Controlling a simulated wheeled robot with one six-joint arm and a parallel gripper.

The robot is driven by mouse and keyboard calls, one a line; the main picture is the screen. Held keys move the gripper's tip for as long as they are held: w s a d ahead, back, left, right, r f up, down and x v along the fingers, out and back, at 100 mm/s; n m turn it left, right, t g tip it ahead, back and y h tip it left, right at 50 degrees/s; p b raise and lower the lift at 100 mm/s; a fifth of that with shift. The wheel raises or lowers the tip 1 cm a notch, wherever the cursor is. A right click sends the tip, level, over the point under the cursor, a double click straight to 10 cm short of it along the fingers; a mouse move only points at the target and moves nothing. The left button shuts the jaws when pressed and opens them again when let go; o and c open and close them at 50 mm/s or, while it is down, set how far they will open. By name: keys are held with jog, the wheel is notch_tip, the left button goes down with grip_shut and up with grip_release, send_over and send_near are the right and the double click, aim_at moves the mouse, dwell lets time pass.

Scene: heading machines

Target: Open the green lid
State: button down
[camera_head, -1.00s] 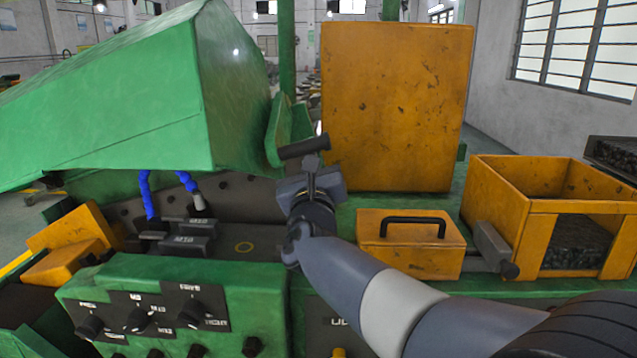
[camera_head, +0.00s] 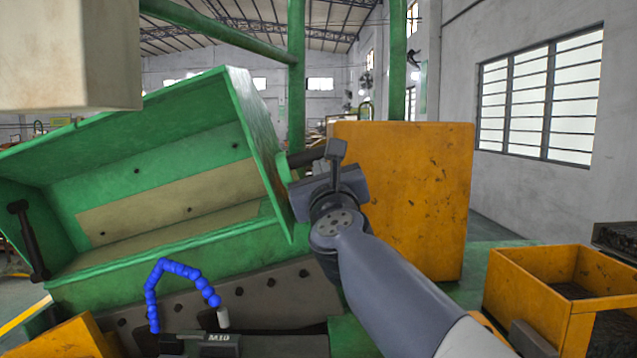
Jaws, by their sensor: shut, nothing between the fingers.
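The green lid (camera_head: 185,120) is tilted up at the left, and its hollow inner side faces me. A dark bar handle (camera_head: 306,157) sticks out from its right side. Another dark bar (camera_head: 27,240) shows at its left end. My gripper (camera_head: 335,152) is shut and empty, at the right end of the bar handle. I cannot tell whether it touches the handle. Below the lid, the machine's grey bed (camera_head: 255,293) with bolts is uncovered.
An orange cabinet (camera_head: 425,200) stands just behind and right of my gripper. An orange bin (camera_head: 540,285) sits at the lower right. A blue jointed hose (camera_head: 178,268) rises below the lid. A pale box (camera_head: 70,55) hangs at the upper left.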

jog(key=shift+w+a+r, duration=0.15)
jog(key=shift+w+r, duration=0.1)
jog(key=shift+r, duration=0.55)
jog(key=shift+f, duration=0.1)
notch_tip(320, 180, down, 4)
jog(key=s+d+b, duration=0.1)
jog(key=s+b, duration=0.1)
jog(key=b, duration=0.2)
jog(key=s+a+r+p, duration=0.1)
jog(key=s+r+p, duration=0.4)
jog(key=s+r, duration=0.1)
jog(key=shift+s+r+p, duration=0.35)
jog(key=shift+s+r, duration=0.05)
jog(key=shift+r, duration=0.5)
jog(key=shift+w, duration=0.1)
